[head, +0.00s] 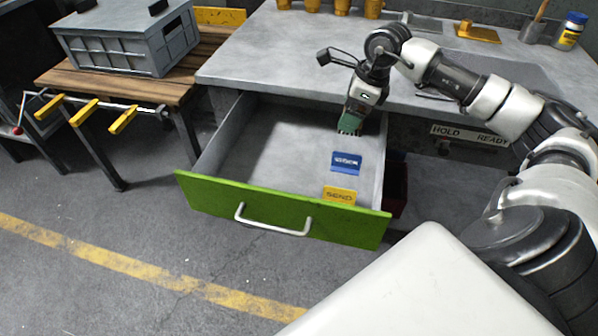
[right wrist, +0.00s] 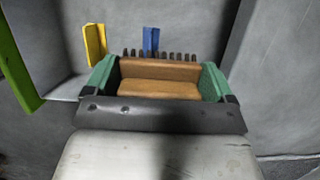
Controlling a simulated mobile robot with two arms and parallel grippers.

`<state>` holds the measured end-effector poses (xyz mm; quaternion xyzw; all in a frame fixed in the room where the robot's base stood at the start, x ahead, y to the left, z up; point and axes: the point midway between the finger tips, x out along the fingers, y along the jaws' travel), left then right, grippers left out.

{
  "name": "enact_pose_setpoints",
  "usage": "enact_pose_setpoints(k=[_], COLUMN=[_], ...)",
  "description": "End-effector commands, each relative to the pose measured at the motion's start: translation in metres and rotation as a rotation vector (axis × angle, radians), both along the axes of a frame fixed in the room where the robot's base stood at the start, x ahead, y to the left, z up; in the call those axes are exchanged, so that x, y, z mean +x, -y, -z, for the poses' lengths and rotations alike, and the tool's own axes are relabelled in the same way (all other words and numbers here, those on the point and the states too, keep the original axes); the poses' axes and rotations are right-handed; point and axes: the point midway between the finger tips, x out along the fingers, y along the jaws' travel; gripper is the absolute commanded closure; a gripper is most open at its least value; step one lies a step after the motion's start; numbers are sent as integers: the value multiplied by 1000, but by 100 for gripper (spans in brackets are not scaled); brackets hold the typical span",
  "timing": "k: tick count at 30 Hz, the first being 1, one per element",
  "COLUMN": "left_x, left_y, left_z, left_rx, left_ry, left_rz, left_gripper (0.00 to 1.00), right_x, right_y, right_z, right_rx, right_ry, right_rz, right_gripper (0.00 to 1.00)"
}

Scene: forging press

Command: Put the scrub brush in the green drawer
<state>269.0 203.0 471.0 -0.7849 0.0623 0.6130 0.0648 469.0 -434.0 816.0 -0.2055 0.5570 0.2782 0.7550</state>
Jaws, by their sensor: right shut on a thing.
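The green drawer (head: 282,210) is pulled open under the grey workbench; its green front also shows at the left of the right wrist view (right wrist: 14,60). My right gripper (head: 351,121) is over the back right part of the drawer, pointing down. In the right wrist view its green fingers (right wrist: 158,80) are shut on the scrub brush (right wrist: 160,70), which has a wooden body and dark bristles. In the head view the gripper hides most of the brush. I cannot tell whether the bristles touch the drawer floor. My left gripper is not in view.
A blue block (head: 346,162) and a yellow block (head: 339,195) with lettering stand in the drawer's right side. Its left and middle floor is bare. A grey crate (head: 128,42) sits on a wooden table at left. The bench top (head: 280,60) is above the drawer.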

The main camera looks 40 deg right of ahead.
Motion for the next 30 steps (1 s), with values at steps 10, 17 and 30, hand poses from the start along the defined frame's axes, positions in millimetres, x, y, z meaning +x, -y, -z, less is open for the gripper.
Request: enact_pose_setpoints(k=[10,17,30], left_x=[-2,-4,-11], left_y=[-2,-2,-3], left_z=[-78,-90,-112], left_rx=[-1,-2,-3], left_ry=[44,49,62], left_rz=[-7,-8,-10], left_gripper=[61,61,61], right_x=[0,14,61], right_y=[0,-23,-94], right_z=[24,39,91], right_rx=[1,7,3], right_ry=[1,3,0], right_rz=[0,-5,-2], right_gripper=[42,42,42])
